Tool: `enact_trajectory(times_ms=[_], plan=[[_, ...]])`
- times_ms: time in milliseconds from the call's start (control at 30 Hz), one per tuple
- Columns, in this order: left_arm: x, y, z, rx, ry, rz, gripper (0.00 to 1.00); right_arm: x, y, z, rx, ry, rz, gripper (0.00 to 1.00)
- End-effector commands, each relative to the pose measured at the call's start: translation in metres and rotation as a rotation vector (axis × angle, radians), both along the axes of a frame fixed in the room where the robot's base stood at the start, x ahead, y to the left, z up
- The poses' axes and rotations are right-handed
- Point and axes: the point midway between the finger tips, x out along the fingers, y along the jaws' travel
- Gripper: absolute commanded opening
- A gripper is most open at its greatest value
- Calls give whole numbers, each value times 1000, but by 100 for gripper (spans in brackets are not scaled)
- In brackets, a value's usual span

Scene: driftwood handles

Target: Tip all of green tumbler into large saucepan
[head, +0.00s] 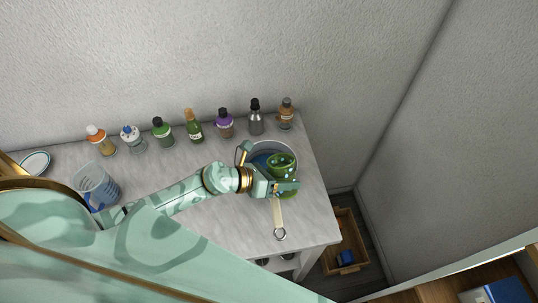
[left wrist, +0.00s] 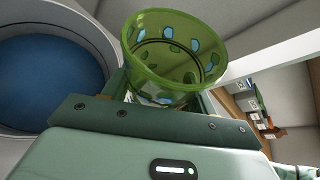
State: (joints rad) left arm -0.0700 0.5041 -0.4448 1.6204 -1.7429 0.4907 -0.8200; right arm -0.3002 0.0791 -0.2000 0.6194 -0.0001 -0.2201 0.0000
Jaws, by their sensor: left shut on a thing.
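The green tumbler (head: 284,160) is see-through green with pale blue spots or bits. It also shows in the left wrist view (left wrist: 175,62), where its wide mouth is visible; I cannot tell how full it is. My left gripper (head: 287,187) is shut on the tumbler and holds it at the right part of the large saucepan (head: 262,148), as seen from the head. The saucepan is round with a pale rim, and its inside looks blue in the left wrist view (left wrist: 48,80). Its handle points toward the table's front. The gripper and tumbler hide part of it. My right gripper is out of view.
Several bottles and jars, including a purple one (head: 225,123) and a brown one (head: 286,113), line the back of the grey table (head: 240,225). A clear jug (head: 97,185) stands at left. A wooden crate (head: 346,245) is on the floor at right.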

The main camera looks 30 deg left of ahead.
Motion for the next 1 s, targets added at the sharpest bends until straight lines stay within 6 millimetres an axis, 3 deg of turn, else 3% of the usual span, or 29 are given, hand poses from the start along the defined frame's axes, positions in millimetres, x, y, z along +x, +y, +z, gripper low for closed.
enact_trajectory(times_ms=[33,133,233,467,567,833,1000], plan=[[-3,-4,12,38,-35,-1,22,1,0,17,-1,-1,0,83],[-7,-9,14,118,-110,0,22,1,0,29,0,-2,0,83],[-13,-14,1,213,-199,-1,22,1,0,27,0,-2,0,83],[-17,-19,-5,338,-318,1,22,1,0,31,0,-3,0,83],[-17,-19,2,355,-335,1,22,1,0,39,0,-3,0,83],[-17,-19,49,358,-338,2,22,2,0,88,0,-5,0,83],[-17,-19,55,358,-337,2,22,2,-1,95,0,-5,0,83]])
